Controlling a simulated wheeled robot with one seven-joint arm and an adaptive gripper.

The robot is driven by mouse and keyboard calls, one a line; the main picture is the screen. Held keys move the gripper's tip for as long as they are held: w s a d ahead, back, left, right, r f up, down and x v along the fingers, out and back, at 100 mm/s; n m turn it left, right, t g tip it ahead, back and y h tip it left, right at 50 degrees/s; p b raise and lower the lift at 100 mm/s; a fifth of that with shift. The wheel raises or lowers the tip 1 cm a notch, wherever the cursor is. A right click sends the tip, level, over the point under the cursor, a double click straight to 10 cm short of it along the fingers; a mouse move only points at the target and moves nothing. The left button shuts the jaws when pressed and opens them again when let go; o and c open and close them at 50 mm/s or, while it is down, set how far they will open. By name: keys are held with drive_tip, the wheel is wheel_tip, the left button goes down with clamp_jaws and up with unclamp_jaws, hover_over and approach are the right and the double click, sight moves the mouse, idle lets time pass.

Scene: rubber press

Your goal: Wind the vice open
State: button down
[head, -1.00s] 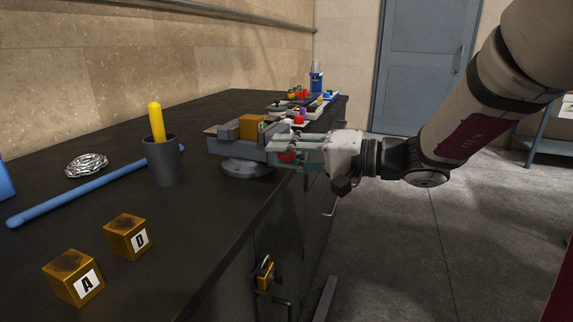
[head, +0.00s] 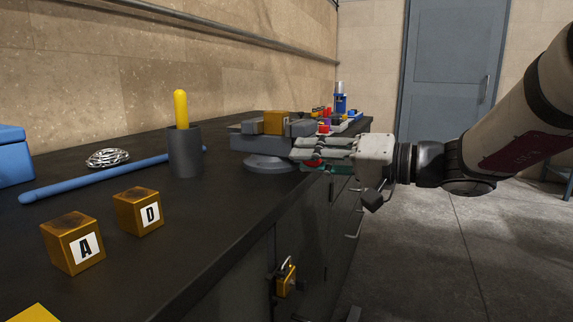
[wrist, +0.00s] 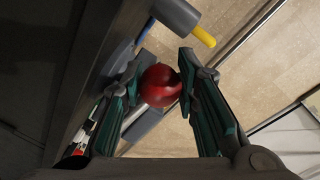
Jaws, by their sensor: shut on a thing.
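The grey vice (head: 270,160) stands on the dark bench near its right edge. An orange-brown block (head: 276,122) sits between its jaws. The red ball knob (wrist: 160,86) of its handle lies between the green-padded fingers of my gripper (wrist: 158,88) in the wrist view. In the head view my gripper (head: 312,158) reaches in from the right, at the vice's near end, and is shut on the red knob, which partly shows beneath the fingers. The rest of the handle is hidden.
A dark cup with a yellow-handled tool (head: 182,110) stands left of the vice. A blue bar (head: 100,178), a silver coil (head: 108,158) and lettered blocks A (head: 72,245) and D (head: 138,210) lie nearby. A padlock (head: 287,280) hangs on the bench front.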

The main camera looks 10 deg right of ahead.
drive_tip(key=shift+f, duration=0.15)
drive_tip(key=c, duration=1.2)
unclamp_jaws()
drive_tip(key=shift+d, duration=0.1)
drive_tip(key=shift+s+d, duration=0.2)
drive_tip(key=v, duration=1.1)
drive_tip(key=shift+s+d, duration=0.1)
drive_tip(key=shift+s, duration=0.05)
